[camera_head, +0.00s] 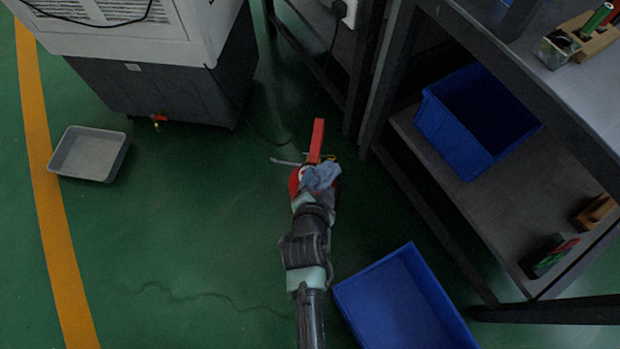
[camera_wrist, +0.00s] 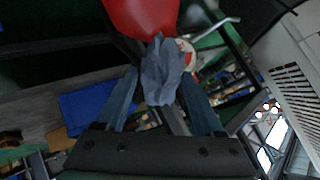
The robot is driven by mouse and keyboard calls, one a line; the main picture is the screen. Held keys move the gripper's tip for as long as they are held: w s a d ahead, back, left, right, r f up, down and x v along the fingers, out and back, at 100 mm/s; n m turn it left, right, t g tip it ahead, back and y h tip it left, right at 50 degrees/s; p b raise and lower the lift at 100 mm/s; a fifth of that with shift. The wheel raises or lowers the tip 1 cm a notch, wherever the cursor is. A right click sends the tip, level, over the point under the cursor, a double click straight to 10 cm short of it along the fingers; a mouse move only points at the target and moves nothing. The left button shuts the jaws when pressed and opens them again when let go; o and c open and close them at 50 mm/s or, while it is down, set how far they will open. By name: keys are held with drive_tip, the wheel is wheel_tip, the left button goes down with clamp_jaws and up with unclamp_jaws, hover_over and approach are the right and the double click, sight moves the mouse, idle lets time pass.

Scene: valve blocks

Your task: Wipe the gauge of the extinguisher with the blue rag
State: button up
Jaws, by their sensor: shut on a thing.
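The red extinguisher (camera_head: 317,142) stands on the green floor, mostly hidden behind my arm in the head view. Its red body (camera_wrist: 142,14) fills the top of the wrist view. The crumpled grey-blue rag (camera_head: 321,176) is between the fingers of my gripper (camera_wrist: 160,88), which is shut on it. The rag (camera_wrist: 161,70) sticks out past the fingertips towards the extinguisher. A small round white part with red, apparently the gauge (camera_wrist: 186,47), shows just right of the rag, partly covered by it. I cannot tell whether they touch.
A blue bin (camera_head: 400,303) lies on the floor right of my arm. A grey tray (camera_head: 90,154) lies at the left, below a white-and-grey machine (camera_head: 160,50). A shelf (camera_head: 450,190) with another blue bin (camera_head: 470,120) borders the right. Floor left of my arm is clear.

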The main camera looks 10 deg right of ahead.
drive_tip(key=shift+s+d, duration=0.3)
drive_tip(key=shift+d, duration=0.5)
